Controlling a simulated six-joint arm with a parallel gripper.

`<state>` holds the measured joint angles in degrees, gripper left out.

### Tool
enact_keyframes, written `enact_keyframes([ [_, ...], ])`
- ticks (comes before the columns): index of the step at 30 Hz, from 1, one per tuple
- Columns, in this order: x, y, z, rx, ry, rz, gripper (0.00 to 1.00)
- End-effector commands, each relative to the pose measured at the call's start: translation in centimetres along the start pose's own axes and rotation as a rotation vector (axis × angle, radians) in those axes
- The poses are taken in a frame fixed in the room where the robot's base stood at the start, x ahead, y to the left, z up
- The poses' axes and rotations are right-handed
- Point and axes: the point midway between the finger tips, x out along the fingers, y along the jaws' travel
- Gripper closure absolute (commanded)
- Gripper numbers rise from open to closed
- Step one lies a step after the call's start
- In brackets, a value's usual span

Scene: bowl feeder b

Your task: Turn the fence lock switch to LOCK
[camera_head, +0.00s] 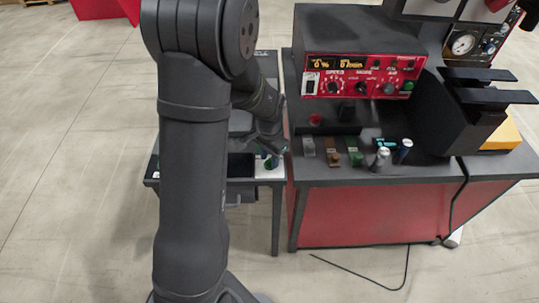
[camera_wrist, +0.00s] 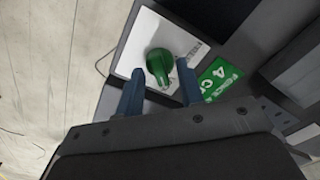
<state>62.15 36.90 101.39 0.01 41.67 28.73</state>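The switch is a green rotary knob (camera_wrist: 158,64) on a white plate (camera_wrist: 128,66) with small print along its right side. In the head view my gripper (camera_head: 268,146) is low over the small side table (camera_head: 229,183), mostly hidden by my arm.
A red control panel (camera_head: 362,76) with dials stands on the bench (camera_head: 428,170) to the right. Several small blocks and cylinders, including a silver one (camera_head: 381,158), sit near the bench's front edge. A black cable lies on the floor. The floor at left is clear.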

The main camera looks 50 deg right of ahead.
Motion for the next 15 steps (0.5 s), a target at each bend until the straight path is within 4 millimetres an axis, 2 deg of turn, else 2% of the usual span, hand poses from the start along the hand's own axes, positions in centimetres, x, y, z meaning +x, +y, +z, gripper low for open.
enact_keyframes([
  [5, -0.9, 0.0, -0.1, 0.000, 0.002, -0.001, 0.65],
  [8, -2.5, -0.1, -0.1, 0.000, 0.004, -0.002, 0.65],
  [15, -8.1, -0.1, -0.1, 0.000, 0.006, -0.003, 0.65],
])
